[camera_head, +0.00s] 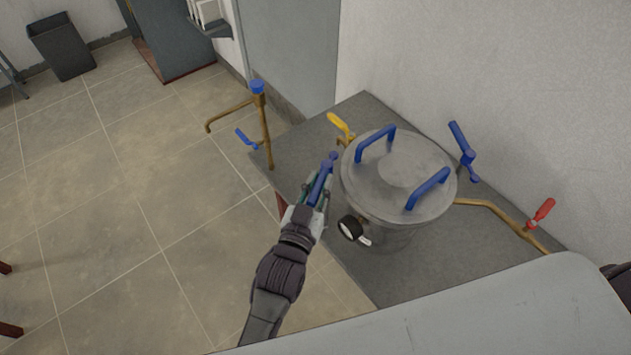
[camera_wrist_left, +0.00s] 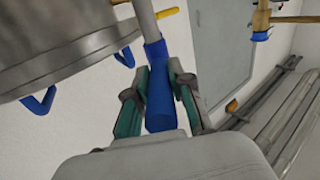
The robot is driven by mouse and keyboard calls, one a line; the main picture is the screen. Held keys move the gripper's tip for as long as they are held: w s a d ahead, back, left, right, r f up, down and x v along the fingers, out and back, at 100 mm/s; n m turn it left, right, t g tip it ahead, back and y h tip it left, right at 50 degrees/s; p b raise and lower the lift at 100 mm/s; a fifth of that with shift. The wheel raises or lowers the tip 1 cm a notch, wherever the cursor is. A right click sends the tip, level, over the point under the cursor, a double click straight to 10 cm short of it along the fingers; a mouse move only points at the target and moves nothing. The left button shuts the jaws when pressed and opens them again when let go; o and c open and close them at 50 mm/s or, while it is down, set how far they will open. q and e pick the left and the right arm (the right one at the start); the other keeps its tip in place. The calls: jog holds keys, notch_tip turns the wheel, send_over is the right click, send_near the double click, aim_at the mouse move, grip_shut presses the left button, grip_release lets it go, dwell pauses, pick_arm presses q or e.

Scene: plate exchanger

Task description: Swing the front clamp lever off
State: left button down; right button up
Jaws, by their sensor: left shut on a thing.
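The grey round vessel (camera_head: 398,180) stands on the bench with two blue handles on its lid. The front clamp lever (camera_head: 322,180) has a blue grip and is at the vessel's left side. My left gripper (camera_head: 316,190) is shut around this blue grip. In the left wrist view, the lever's blue grip (camera_wrist_left: 160,95) lies between the two green-padded fingers, and its grey rod runs up beside the vessel. A second blue clamp lever (camera_head: 462,142) stands at the vessel's far right side.
A pressure gauge (camera_head: 351,228) sticks out of the vessel near my left wrist. A yellow-handled valve (camera_head: 340,124) is behind the lever. A red-handled valve (camera_head: 541,212) is on a brass pipe at right. A brass tap (camera_head: 263,125) rises at the bench's left edge, beside open floor.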

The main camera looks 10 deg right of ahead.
pick_arm(q)
jog(key=shift+d, duration=0.1)
jog(key=c, duration=1)
grip_release()
jog(key=shift+c, duration=0.2)
jog(key=shift+s+a+f, duration=0.1)
jog(key=shift+s+a, duration=0.25)
jog(key=shift+s, duration=0.1)
jog(key=v, duration=1.1)
